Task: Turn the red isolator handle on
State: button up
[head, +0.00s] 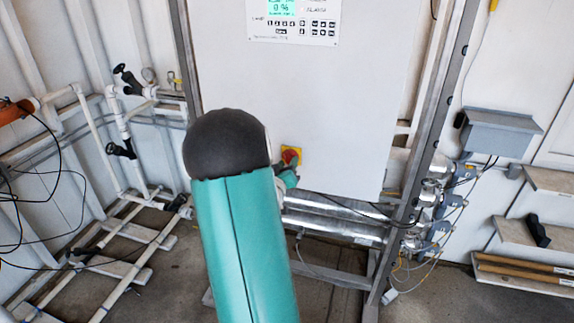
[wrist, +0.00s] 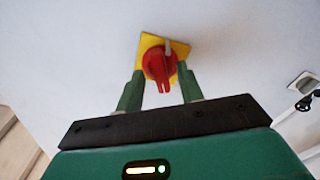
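The red isolator handle (wrist: 159,68) sits on a yellow plate (wrist: 178,48) on the white cabinet panel. In the head view the red handle (head: 290,156) and yellow plate show near the cabinet's lower edge, partly hidden by my arm. In the wrist view my gripper (wrist: 158,88) is open, with one green finger on each side of the handle's lower part. A gap shows between the fingers and the handle's grip, and I cannot tell whether either finger touches the knob.
The white cabinet (head: 340,100) carries a display panel (head: 292,20) above the handle. Metal tubes (head: 335,225) run below it. A grey box (head: 497,132) is on the right wall. White pipes (head: 125,130) and valves stand at left. Some floor is bare below the cabinet.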

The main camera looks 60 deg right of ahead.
jog(key=shift+d, duration=0.35)
grip_shut()
jog(key=shift+w+m, duration=0.1)
jog(key=shift+m, duration=2.8)
